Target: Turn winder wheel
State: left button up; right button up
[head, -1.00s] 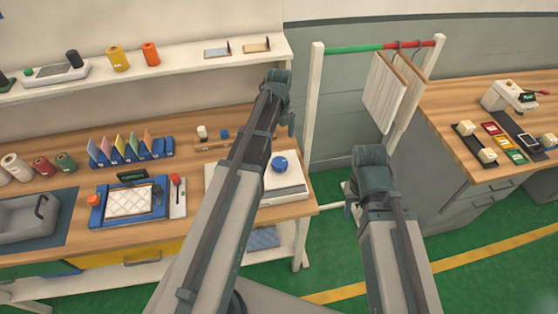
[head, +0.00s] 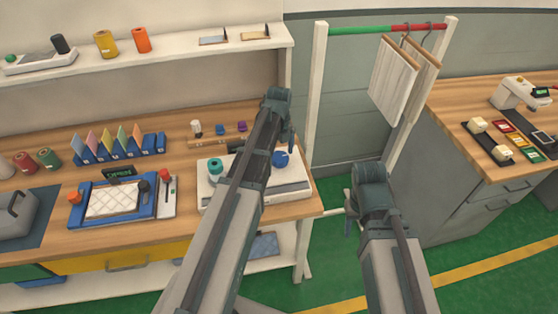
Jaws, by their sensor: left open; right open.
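A white box-like device (head: 290,182) stands at the right end of the wooden bench, partly hidden by my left arm. A blue round knob (head: 281,159) is on its top, and a teal spool-like part (head: 215,167) shows at its left; I cannot tell which, if either, is the winder wheel. My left gripper (head: 291,138) is mostly hidden behind its arm, by the device; it is open, and I cannot tell whether it touches anything. My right gripper (head: 349,203) is mostly hidden behind its arm, open, over the gap right of the bench.
A blue tray (head: 150,208) with a white quilted pad lies on the bench (head: 228,222). Coloured cards (head: 108,143) stand behind it. A rack (head: 319,80) with hanging panels (head: 390,85) stands right of the bench. Another counter (head: 450,110) is far right. Green floor lies between.

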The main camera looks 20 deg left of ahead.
pick_arm(q)
jog(key=shift+f, duration=0.35)
pick_arm(e)
jog(key=shift+f, duration=0.3)
pick_arm(q)
jog(key=c, duration=1.4)
jog(key=shift+o, duration=0.2)
